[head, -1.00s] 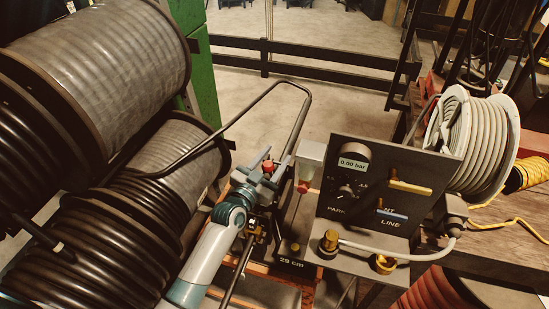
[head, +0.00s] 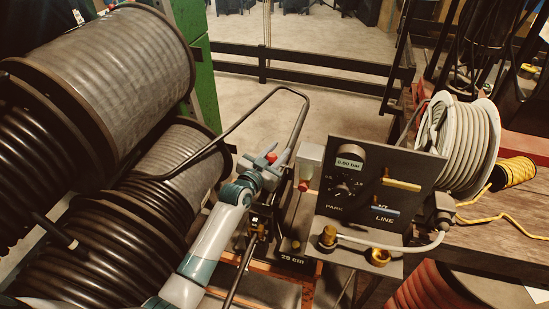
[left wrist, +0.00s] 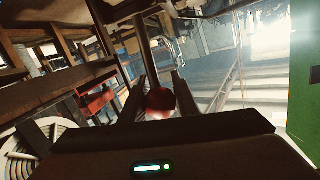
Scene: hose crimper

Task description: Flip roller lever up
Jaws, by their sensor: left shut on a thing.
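A red ball knob (head: 270,157), which looks like the end of the roller lever, sits at the machine's left side in the head view. My left gripper (head: 272,160) is shut on it. In the left wrist view the same red knob (left wrist: 160,102) lies between the two dark fingers of my gripper (left wrist: 160,94). The lever's shaft is mostly hidden by my gripper and arm. My right gripper is not in view.
A control panel (head: 408,170) with a 0.00 bar display stands just right of the gripper. A bent black tube frame (head: 238,122) rises behind it. Large black hose reels (head: 95,55) crowd the left. A grey hose reel (head: 462,140) stands at the right.

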